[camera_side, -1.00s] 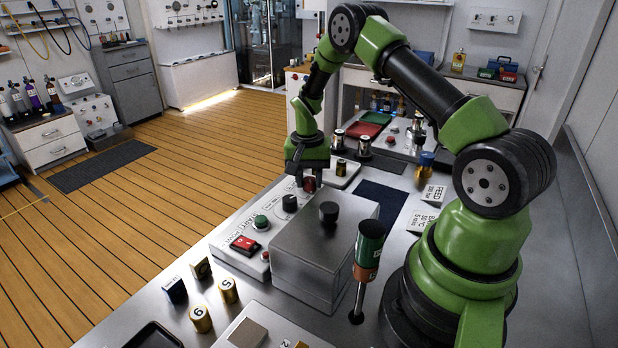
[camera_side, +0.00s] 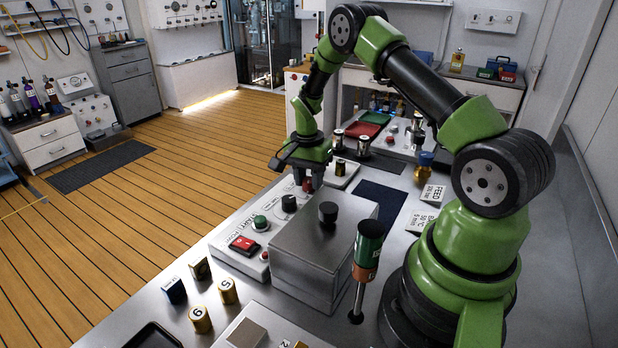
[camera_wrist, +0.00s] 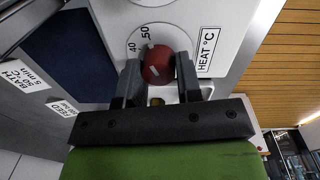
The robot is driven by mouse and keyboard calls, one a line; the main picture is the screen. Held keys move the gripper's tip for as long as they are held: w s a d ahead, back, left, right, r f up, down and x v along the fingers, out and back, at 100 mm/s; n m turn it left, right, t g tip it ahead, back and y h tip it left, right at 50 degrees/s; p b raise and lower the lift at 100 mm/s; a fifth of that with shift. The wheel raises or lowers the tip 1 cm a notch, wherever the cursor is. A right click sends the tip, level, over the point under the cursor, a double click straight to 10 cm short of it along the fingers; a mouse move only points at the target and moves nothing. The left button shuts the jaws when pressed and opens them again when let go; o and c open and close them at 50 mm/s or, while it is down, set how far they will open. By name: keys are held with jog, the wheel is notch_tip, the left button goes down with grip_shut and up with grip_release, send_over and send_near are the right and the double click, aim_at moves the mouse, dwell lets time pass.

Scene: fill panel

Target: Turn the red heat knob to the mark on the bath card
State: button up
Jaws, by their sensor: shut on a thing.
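The red heat knob (camera_wrist: 157,66) sits on the white panel face beside the HEAT °C label (camera_wrist: 208,51). A pale line shows on its face; I cannot tell exactly which scale mark it lines up with. The figures 40 and 50 on the dial (camera_wrist: 139,38) show at the knob's upper left. My gripper (camera_wrist: 160,77) is shut on the knob, one finger on each side. In the side view my gripper (camera_side: 308,180) points down over the panel's far end. The bath card (camera_wrist: 22,77) reads 50 °C, 5 min; it also stands right of the bath in the side view (camera_side: 421,221).
The steel bath box (camera_side: 318,250) with its black lid knob (camera_side: 328,213) stands close to the panel. A black knob (camera_side: 289,203), green knob (camera_side: 260,222) and red switch (camera_side: 243,244) are nearer on the panel. The FEED card (camera_side: 432,194) stands behind the bath card.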

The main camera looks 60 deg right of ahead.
aim_at(308, 178)
jog(key=o, duration=0.9)
jog(key=shift+o, duration=0.2)
jog(key=r, duration=0.9)
jog(key=shift+w+r, duration=0.25)
jog(key=shift+r, duration=0.25)
